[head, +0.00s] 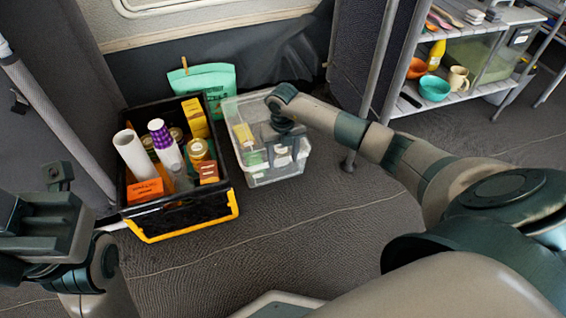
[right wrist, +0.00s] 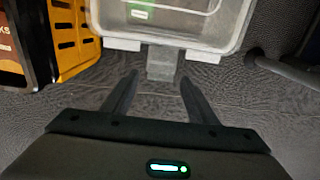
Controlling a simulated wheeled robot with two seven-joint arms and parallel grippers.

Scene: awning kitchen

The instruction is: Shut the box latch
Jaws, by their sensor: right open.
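The clear plastic box (head: 275,178) stands on the floor, with a few items showing inside. In the right wrist view its near rim (right wrist: 215,45) is at the top. A grey latch tab (right wrist: 162,65) sticks out from the middle of that rim, between two pale pieces. My right gripper (head: 283,152) is over the near part of the box in the head view. In the wrist view its two fingers (right wrist: 158,88) are spread and empty, just short of the latch, with a gap between. My left gripper (head: 60,182) is at the far left, away from the box; its jaw opening is unclear.
A black and yellow crate (head: 185,222), full of bottles and packets, stands close left of the box. A teal bag (head: 207,80) is behind it. A metal pole (head: 380,60) and a shelf (head: 450,98) with bowls are to the right. The floor in front is clear.

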